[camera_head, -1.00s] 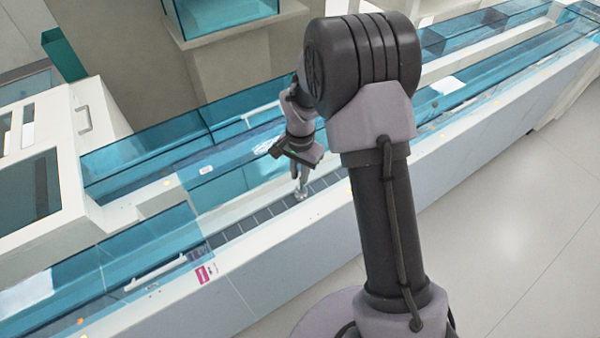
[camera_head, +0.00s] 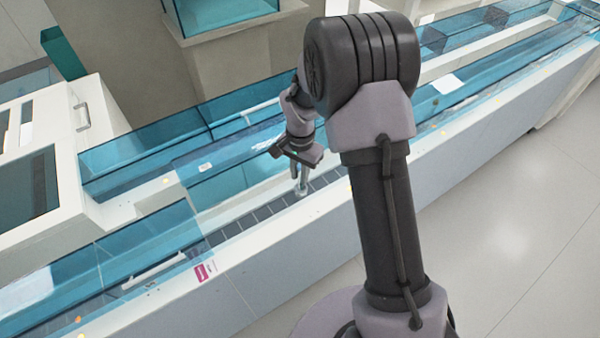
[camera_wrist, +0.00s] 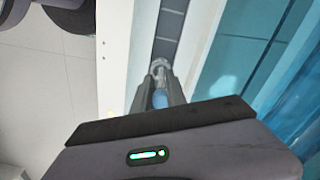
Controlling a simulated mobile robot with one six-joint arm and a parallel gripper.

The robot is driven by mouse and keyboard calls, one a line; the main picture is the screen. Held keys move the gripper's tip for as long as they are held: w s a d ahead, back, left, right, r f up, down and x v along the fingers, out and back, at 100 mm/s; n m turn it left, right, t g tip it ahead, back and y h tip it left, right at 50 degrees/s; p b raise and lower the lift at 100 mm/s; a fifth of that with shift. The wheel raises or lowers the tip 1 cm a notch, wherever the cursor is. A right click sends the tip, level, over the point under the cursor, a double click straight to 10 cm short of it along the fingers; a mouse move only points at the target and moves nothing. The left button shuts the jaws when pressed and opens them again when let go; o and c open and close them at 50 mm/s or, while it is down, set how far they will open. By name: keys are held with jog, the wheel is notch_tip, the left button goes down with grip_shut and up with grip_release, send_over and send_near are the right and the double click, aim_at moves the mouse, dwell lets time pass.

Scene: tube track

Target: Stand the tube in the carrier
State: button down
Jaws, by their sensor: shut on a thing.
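My gripper (camera_head: 299,172) points down over the dark segmented track (camera_head: 255,217). In the wrist view its two fingers (camera_wrist: 159,93) are shut on the tube. The tube (camera_wrist: 160,98) shows a blue part between the fingers and a clear, greyish end beyond the fingertips. In the head view the tube's lower part (camera_head: 301,188) shows small and pale just below the fingers, at the track. I cannot make out a separate carrier there, nor whether the tube's foot is seated in one.
The track runs in a channel between a white front rail (camera_head: 285,232) and blue clear panels (camera_head: 135,170). A white cabinet with a handle (camera_head: 82,118) stands at the left. A pink-and-white label (camera_head: 205,271) is on the front rail. The floor (camera_head: 530,220) at right is clear.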

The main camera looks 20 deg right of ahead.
jog(key=shift+f, duration=0.15)
jog(key=shift+f+b, duration=0.3)
jog(key=shift+b, duration=0.05)
jog(key=c, duration=1.3)
grip_release()
jog(key=shift+o, duration=0.2)
notch_tip(320, 180, up, 18)
jog(key=p, duration=0.6)
jog(key=shift+f+p, duration=0.25)
jog(key=shift+p, duration=0.1)
